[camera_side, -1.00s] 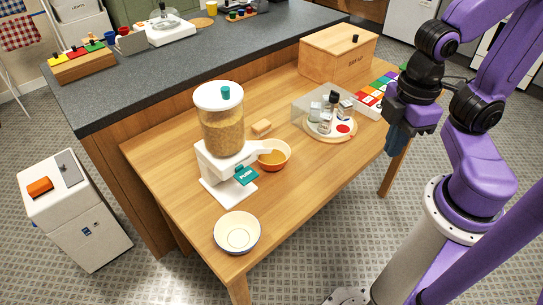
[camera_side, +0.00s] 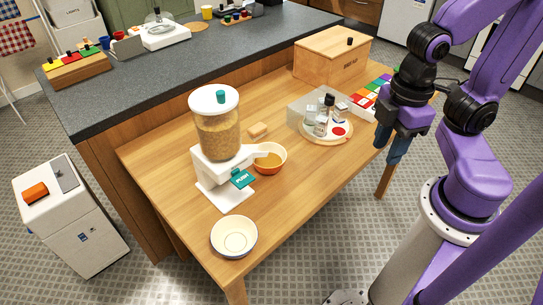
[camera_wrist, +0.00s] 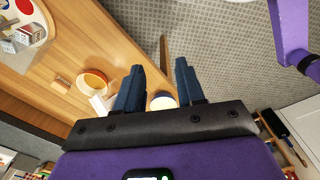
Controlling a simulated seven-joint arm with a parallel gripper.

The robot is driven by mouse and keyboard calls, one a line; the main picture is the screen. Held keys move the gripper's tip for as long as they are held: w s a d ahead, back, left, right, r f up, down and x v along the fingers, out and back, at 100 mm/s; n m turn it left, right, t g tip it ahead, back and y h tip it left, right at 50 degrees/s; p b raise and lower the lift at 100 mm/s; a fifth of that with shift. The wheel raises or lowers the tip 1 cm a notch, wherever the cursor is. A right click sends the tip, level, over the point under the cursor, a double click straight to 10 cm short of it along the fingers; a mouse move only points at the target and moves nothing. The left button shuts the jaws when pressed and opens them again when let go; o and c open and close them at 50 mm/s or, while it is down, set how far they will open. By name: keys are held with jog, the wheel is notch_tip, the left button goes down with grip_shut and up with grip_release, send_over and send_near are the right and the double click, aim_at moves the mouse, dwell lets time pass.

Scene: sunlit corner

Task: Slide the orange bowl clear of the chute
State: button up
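The orange bowl (camera_side: 268,166) stands upright on the wooden table under the chute (camera_side: 259,153) of a cereal dispenser (camera_side: 218,140). It looks to hold something yellowish-brown. In the wrist view the orange bowl (camera_wrist: 103,80) is left of my fingers, its lower side close to a white part of the dispenser (camera_wrist: 98,104). My gripper (camera_side: 394,153) hangs at the right edge of the table, well apart from the bowl. In the wrist view my gripper (camera_wrist: 160,82) has its two dark blue fingers apart with nothing held between them.
A white bowl with a blue outside (camera_side: 234,237) stands at the near table corner. A small tan block (camera_side: 258,130) lies behind the orange bowl. A round board (camera_side: 328,131) with jars and a clear cover stands between bowl and gripper, farther back. The table's front right is clear.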

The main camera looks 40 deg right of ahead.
jog(key=w+a+f+n+t, duration=0.1)
jog(key=w+f+n, duration=0.15)
jog(key=w, duration=0.55)
jog(key=w+a+f+n+t, duration=0.15)
jog(key=w+f, duration=0.25)
jog(key=w, duration=0.4)
jog(key=n, duration=0.6)
send_near(268, 161)
jog(key=shift+y, duration=0.3)
jog(key=shift+s+d+r, duration=0.2)
jog(key=shift+s, duration=0.65)
jog(key=shift+s+d+r, duration=0.15)
jog(key=shift+s+d, duration=0.05)
jog(key=shift+s, duration=0.6)
jog(key=shift+s+d+r, duration=0.2)
jog(key=shift+s+d, duration=0.05)
jog(key=shift+s, duration=0.6)
jog(key=shift+f, duration=0.2)
jog(key=shift+x, duration=3.55)
grip_shut()
